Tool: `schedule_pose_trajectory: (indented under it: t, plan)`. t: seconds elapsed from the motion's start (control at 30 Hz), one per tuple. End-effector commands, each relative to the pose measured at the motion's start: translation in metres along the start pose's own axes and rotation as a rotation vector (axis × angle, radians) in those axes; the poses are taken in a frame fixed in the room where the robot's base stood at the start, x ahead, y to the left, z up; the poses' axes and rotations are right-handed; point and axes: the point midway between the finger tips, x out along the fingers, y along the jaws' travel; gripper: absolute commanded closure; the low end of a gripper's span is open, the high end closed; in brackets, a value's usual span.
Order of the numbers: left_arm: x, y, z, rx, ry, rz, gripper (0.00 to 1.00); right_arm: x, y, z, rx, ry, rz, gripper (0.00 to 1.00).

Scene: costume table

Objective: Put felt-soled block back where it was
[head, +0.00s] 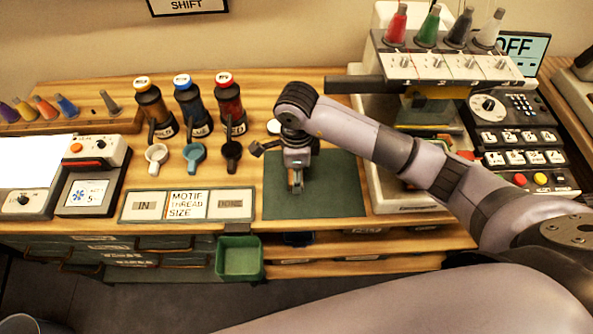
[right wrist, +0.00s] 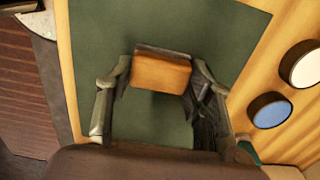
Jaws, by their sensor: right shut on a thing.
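My right gripper (head: 295,190) points down over the dark green mat (head: 338,190) in the head view. In the right wrist view my right gripper (right wrist: 160,80) is shut on an orange-brown block (right wrist: 162,74), with one finger on either side of it. A thin dark edge shows along the block's far side. Its underside is hidden, and I cannot tell whether it touches the green mat (right wrist: 100,30) or hangs just above it. In the head view the block is mostly hidden by the gripper. My left gripper is not in view.
Several bottles, one a blue-capped bottle (head: 187,98), stand behind small cups left of the mat. A label board (head: 187,204) lies left of the mat. A multi-spool machine (head: 450,68) stands to the right. A green bin (head: 239,258) hangs at the table's front.

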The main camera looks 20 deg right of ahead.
Motion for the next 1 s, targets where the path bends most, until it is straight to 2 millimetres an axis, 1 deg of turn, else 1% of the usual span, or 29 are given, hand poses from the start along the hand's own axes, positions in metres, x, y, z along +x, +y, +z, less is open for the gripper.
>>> schedule_pose_trajectory:
  t: [0.03,0.3,0.57,0.67,0.7,0.77,0.87,1.0]
  plan:
    - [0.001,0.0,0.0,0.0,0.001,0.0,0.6,0.001,0.0,0.0,0.0,0.0,-0.001,0.5]
    - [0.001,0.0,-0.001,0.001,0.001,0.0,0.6,0.001,0.0,0.0,0.0,0.0,0.0,0.32]
    - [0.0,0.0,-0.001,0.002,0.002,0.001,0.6,0.0,0.0,0.0,0.0,0.0,0.0,0.32]
    - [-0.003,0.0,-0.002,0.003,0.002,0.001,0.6,-0.003,0.0,0.0,0.0,0.0,0.001,0.32]
    - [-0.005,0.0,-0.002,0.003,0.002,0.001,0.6,-0.006,0.0,0.0,0.0,0.0,0.001,0.32]
    - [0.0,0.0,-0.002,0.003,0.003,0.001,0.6,-0.012,-0.001,0.0,0.0,-0.001,-0.003,0.32]
    - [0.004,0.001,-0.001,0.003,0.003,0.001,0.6,-0.03,-0.002,0.0,-0.001,-0.002,-0.006,0.32]
    - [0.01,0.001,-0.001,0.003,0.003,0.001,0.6,-0.062,-0.002,0.0,0.0,-0.002,-0.007,0.32]
